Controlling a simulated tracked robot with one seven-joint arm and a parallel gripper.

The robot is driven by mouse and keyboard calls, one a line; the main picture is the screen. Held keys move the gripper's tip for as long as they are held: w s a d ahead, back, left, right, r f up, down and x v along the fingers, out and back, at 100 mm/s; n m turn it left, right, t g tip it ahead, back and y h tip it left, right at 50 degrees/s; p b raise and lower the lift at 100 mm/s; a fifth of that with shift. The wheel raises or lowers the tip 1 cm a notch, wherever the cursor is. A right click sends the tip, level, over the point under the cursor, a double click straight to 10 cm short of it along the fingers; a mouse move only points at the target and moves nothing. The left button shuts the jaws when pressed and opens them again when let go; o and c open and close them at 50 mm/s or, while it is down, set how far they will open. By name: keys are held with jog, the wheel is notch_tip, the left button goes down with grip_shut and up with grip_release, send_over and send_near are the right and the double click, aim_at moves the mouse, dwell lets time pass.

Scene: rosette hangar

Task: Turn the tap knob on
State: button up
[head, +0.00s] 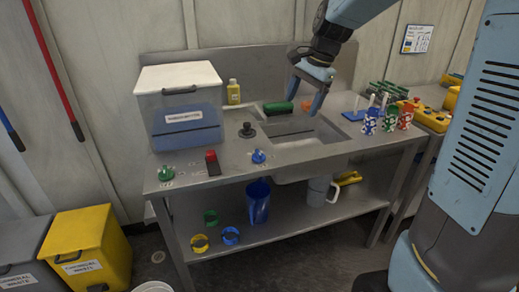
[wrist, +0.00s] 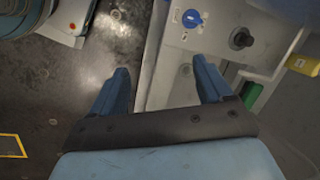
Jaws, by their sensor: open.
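A blue knob (head: 258,157) sits at the front edge of the steel counter. It also shows in the wrist view (wrist: 192,18), beyond my fingertips, on a light plate with small markings. A green knob (head: 166,173) and a red-topped black control (head: 211,160) stand to its left along the same edge. I cannot tell which one is the tap knob. A short black upright fitting (head: 246,130) stands behind the blue knob. My gripper (head: 306,98) is open and empty, above the sink area, apart from the knobs. Its two blue fingers also show in the wrist view (wrist: 160,66).
A lidded bin (head: 180,110) and a yellow bottle (head: 233,92) stand at the counter's back left. Patterned cups (head: 388,118) and a yellow case (head: 428,114) are at right. The lower shelf holds a blue jug (head: 257,202). A yellow waste bin (head: 90,250) stands left.

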aim_at(259, 152)
jog(key=w+a+f+m+g+y, duration=0.1)
jog(key=w+a+f+m, duration=0.2)
jog(key=w+f, duration=0.25)
jog(key=w+a+f+m+g, duration=0.1)
jog(key=w+a+f+m, duration=0.1)
jog(key=w+a+f, duration=0.3)
jog(key=x, duration=1.2)
jog(key=shift+w+d+f, duration=0.25)
jog(key=shift+d+f, duration=0.1)
jog(key=shift+c, duration=0.4)
jog(key=c, duration=1)
jog(key=shift+o, duration=0.2)
